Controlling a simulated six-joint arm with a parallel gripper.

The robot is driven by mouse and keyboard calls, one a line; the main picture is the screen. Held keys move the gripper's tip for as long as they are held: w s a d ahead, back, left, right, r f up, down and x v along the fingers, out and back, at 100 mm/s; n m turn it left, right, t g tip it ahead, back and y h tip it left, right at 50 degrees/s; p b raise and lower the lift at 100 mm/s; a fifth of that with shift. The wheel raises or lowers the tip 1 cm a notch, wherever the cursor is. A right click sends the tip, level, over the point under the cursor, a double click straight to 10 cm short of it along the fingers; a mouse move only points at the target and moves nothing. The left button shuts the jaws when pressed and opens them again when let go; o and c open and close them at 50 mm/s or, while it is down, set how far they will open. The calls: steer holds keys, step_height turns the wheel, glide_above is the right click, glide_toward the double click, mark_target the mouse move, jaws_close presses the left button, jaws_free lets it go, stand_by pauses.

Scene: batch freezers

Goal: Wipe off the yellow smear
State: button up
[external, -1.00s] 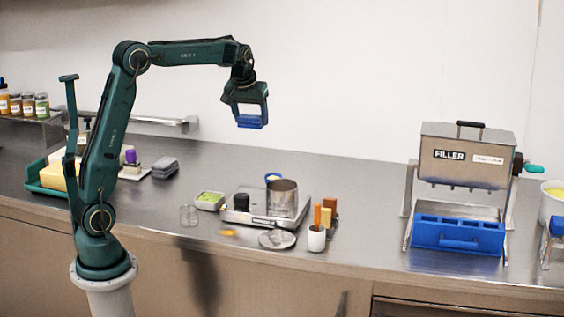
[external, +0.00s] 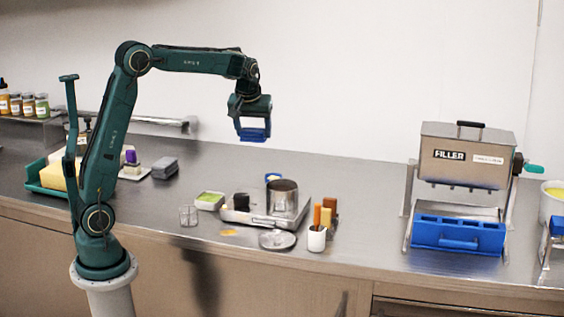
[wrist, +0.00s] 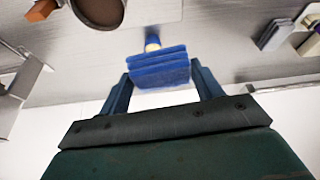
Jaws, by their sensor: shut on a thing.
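The yellow smear (external: 229,232) is a small orange-yellow patch on the steel counter, in front of the hot plate and left of the round metal lid. My gripper (external: 254,131) is shut on a blue folded cloth (wrist: 160,69), whose stacked layers show between the fingers in the wrist view. In the external view the gripper hangs high above the counter, with the cloth at its lower end. The cloth is clear of the counter. I cannot make out the smear in the wrist view.
A metal pot (external: 283,197) stands on the hot plate (external: 242,217). A round lid (external: 277,240), a white utensil cup (external: 316,239), a clear glass (external: 188,216) and a green-filled dish (external: 209,201) stand around the smear. Grey folded cloths (external: 165,168) lie left; the filler (external: 466,160) stands right.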

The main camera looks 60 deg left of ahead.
steer(key=s+d+f+n+g+y, duration=0.1)
steer(key=s+d+f+n, duration=0.3)
steer(key=d+f, duration=0.4)
steer(key=n+g, duration=0.2)
steer(key=n, duration=0.2)
glide_above(240, 234)
steer(key=d, duration=0.1)
step_height(240, 234, down, 5)
steer(key=shift+d+f, duration=0.1)
steer(key=shift+s+f, duration=0.1)
steer(key=shift+f, duration=3.75)
steer(key=shift+s+a+r, duration=0.1)
steer(key=shift+s+a, duration=0.05)
steer(key=shift+a, duration=0.15)
steer(key=shift+c, duration=0.4)
steer(key=shift+s+a+f, duration=0.2)
steer(key=shift+s+a, duration=1.95)
steer(key=shift+s, duration=0.05)
steer(key=shift+w+d, duration=2.5)
step_height(240, 234, up, 8)
